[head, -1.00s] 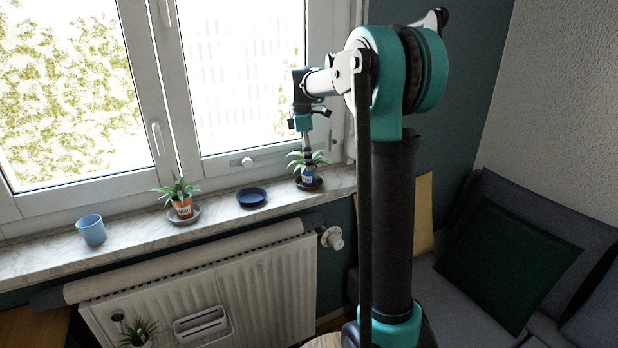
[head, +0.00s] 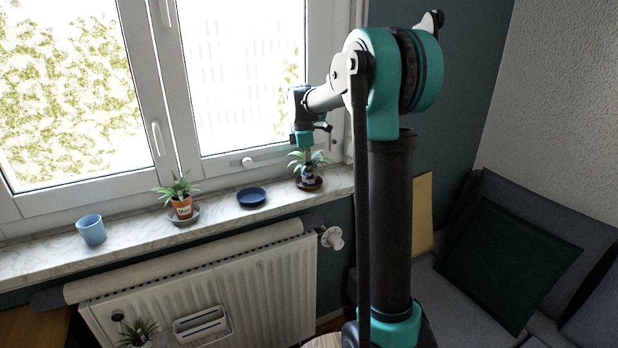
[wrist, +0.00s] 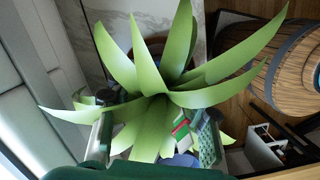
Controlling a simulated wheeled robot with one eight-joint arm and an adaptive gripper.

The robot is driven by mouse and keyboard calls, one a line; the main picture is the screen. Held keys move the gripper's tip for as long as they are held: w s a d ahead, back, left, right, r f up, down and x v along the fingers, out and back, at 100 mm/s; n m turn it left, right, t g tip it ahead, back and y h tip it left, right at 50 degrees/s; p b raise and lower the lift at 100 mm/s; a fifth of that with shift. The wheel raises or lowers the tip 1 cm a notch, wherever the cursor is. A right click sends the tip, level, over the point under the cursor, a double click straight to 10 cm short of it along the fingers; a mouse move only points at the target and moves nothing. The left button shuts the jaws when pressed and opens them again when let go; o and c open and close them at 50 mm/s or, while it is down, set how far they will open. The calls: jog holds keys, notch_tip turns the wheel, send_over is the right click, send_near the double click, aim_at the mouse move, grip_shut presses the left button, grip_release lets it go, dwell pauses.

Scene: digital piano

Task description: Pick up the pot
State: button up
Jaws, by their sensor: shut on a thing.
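The potted plant under my gripper has a small dark blue pot (head: 307,177) with a pale label and long green leaves (head: 308,162). It stands upright on a dark saucer (head: 310,186) at the right end of the windowsill. My gripper (head: 305,163) comes down from above into the leaves and is shut on the pot; the leaves partly hide the fingers. In the wrist view the plant's leaves (wrist: 165,85) spread between and over the two fingers, covering most of the pot. I see no clear gap between pot and saucer.
A dark blue dish (head: 252,197), a second plant in an orange pot (head: 182,208) and a light blue cup (head: 91,231) stand along the marble sill to the left. The window (head: 245,75) is close behind my gripper. A radiator (head: 265,275) is below.

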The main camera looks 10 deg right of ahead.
grip_shut()
notch_tip(320, 180, up, 19)
notch_tip(320, 180, down, 13)
jog(key=n+t, duration=0.1)
jog(key=n, duration=0.8)
jog(key=shift+n, duration=0.3)
jog(key=shift+f, duration=2.35)
